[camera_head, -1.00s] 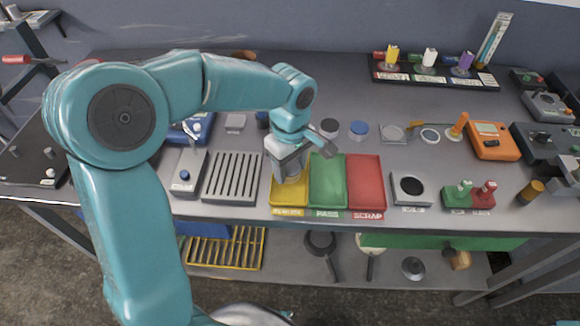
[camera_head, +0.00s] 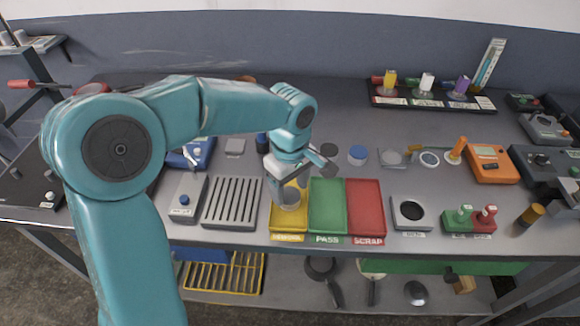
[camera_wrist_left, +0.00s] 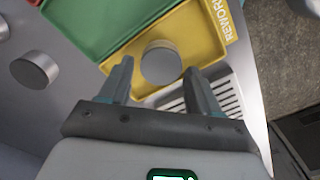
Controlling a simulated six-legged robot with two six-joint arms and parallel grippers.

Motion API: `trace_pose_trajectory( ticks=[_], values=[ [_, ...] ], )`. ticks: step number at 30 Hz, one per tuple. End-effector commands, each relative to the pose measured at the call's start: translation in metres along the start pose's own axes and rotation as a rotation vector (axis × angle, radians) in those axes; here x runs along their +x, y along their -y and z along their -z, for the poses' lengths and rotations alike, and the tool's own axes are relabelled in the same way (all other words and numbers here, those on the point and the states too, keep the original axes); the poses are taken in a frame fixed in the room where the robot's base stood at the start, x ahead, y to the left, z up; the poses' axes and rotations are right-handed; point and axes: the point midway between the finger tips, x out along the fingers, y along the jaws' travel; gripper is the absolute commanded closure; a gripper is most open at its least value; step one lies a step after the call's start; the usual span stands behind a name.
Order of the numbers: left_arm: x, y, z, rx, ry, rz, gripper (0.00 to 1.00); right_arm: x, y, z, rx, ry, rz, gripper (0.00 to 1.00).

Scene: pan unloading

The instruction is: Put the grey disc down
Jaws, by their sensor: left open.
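The grey disc (camera_wrist_left: 161,63), a short round cylinder, rests in the yellow REWORK tray (camera_wrist_left: 205,40) in the left wrist view. It lies just beyond and between the two fingertips of my left gripper (camera_wrist_left: 157,78), which stand wide apart; I cannot tell whether either one touches it. In the head view the disc (camera_head: 289,204) shows in the yellow tray (camera_head: 289,226) below my left gripper (camera_head: 289,192). My right gripper is not in view.
The green PASS tray (camera_head: 327,208) and red SCRAP tray (camera_head: 365,208) stand just right of the yellow one. A slotted grey rack (camera_head: 231,202) is close on the left.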

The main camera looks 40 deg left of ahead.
Motion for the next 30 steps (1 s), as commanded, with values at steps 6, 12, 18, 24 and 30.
trace_pose_trajectory(
  ticks=[6,12,18,24,30],
  values=[
    [-0.055,-0.001,0.000,0.000,-0.001,-0.006,0.37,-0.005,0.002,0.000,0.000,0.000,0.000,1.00],
    [-0.088,-0.001,0.000,0.000,0.001,-0.002,0.37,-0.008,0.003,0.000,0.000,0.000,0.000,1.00],
    [-0.098,0.000,0.000,0.000,0.001,0.001,0.37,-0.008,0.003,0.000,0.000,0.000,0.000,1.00],
    [-0.098,0.000,0.000,0.000,0.001,0.001,0.37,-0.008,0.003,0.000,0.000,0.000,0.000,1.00],
    [-0.098,0.000,0.000,0.000,0.001,0.001,0.37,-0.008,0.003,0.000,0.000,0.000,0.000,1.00]
  ],
)
